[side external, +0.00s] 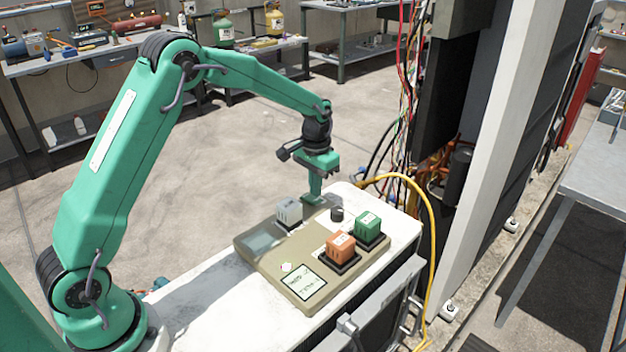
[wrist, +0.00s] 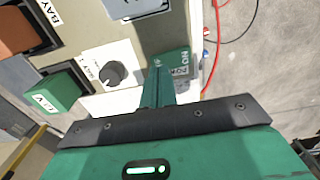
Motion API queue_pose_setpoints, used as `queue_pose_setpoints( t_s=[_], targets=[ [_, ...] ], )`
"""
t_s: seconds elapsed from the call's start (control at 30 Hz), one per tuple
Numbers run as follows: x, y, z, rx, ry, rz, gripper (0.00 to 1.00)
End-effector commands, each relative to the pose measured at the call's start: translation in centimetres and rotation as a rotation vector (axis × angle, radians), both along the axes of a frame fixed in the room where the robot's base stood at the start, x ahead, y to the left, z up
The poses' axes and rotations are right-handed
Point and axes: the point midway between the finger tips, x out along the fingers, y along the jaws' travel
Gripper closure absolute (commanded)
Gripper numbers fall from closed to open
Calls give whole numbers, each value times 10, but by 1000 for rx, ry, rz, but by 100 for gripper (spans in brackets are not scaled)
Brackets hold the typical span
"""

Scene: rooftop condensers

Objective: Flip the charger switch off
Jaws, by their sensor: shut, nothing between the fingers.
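The charger (side external: 290,253) is a beige-olive unit lying on a white-topped cart. My gripper (side external: 316,201) points down at its far edge, between a grey block (side external: 289,211) and a black knob (side external: 337,214). In the wrist view my fingers (wrist: 157,76) are shut and empty, over a green switch plate (wrist: 183,62) with a white "ON" marking. The marking looks upside down there. The fingers hide part of the plate, and I cannot make out the switch lever or its position. Whether the fingertips touch it is unclear.
A yellow cable (side external: 432,225) arches past the cart's right end. A tall open cabinet with hanging wires stands behind. The floor to the left is open.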

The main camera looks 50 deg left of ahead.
Motion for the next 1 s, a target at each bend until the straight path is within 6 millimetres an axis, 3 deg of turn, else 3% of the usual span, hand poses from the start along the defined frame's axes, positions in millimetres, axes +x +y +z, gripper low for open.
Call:
queue_pose_setpoints(
  t_s=[1.0],
  targets=[
    [0,0,-11,0,0,0,100]
  ],
)
